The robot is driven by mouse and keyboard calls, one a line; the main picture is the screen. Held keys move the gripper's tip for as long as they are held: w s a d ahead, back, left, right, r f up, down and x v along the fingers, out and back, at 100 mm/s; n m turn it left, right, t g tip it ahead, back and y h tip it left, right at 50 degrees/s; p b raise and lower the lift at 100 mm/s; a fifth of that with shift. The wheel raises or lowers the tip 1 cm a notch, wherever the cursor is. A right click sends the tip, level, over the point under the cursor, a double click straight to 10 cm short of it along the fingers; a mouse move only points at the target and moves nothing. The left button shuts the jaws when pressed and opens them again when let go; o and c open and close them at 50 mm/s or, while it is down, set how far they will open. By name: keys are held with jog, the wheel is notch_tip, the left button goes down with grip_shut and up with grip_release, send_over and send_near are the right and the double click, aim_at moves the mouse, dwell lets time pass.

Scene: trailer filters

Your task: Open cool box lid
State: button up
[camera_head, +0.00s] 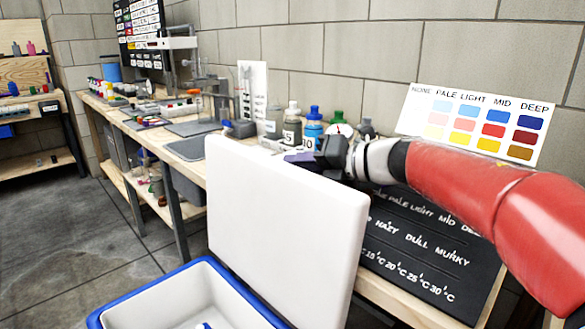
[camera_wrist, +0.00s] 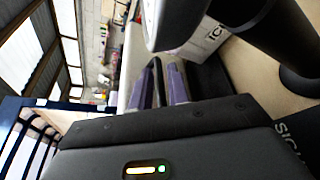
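The cool box (camera_head: 140,300) is at the bottom of the head view, with a blue rim and a white inside. Its white lid (camera_head: 285,230) stands upright, tilted well up from the box, so the box is open. My gripper (camera_head: 298,158) is at the lid's top edge, on its far side, with the lid hiding part of it. I cannot tell whether it touches the lid.
A long wooden workbench (camera_head: 130,130) runs along the block wall with tools and several bottles (camera_head: 292,125). Bare floor (camera_head: 70,240) lies at left.

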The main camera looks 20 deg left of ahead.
jog(key=shift+o, duration=1.1)
jog(key=shift+w+d, duration=0.1)
jog(key=shift+o, duration=0.3)
jog(key=shift+s+f, duration=0.15)
jog(key=shift+s, duration=0.05)
jog(key=shift+a, duration=0.25)
notch_tip(320, 180, up, 20)
jog(key=p, duration=0.1)
jog(key=shift+p, duration=0.3)
jog(key=shift+d, duration=0.1)
